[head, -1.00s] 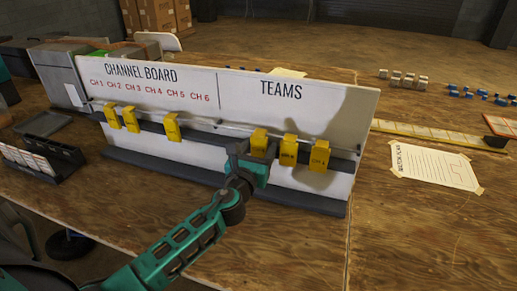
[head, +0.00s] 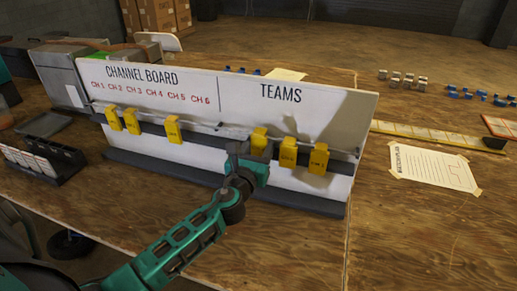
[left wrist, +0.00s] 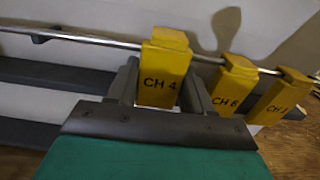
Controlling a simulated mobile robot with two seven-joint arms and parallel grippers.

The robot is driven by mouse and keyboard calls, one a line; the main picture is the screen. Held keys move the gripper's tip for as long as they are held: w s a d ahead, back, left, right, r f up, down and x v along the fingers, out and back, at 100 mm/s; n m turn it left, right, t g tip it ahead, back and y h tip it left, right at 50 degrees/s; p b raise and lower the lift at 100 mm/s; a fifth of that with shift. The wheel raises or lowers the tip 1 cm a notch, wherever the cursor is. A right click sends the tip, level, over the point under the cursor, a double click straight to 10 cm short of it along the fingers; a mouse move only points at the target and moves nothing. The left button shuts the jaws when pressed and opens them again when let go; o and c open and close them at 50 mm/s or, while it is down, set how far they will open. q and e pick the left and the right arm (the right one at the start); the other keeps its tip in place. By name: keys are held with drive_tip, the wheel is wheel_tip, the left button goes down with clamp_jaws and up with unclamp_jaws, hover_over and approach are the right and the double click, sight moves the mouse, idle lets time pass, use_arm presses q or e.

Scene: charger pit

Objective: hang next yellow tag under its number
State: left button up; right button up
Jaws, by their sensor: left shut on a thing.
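The white board (head: 235,110) has CH 1 to CH 6 printed in red on its left half and TEAMS on its right half. Several yellow tags hang on its rail (head: 220,127). Under TEAMS are the CH 4 tag (head: 259,141), the CH 6 tag (head: 288,152) and another tag (head: 319,158) whose number is unclear. Three tags hang on the left half: one (head: 113,119), a second (head: 132,120) and a third (head: 173,129) after a gap. My left gripper (left wrist: 158,92) is shut on the CH 4 tag (left wrist: 160,72), still at the rail. My right gripper is out of view.
The CH 6 tag (left wrist: 228,90) hangs close to the right finger. A black rack with white cards (head: 38,160) stands at the left. A taped paper sheet (head: 433,167) lies right of the board. The table in front of the board is mostly clear.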

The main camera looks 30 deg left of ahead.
use_arm(q)
drive_tip(key=shift+r, duration=0.35)
drive_tip(key=shift+s, duration=0.1)
drive_tip(key=v, duration=1)
drive_tip(key=shift+p, duration=0.3)
drive_tip(key=shift+a, duration=0.1)
idle(0.4)
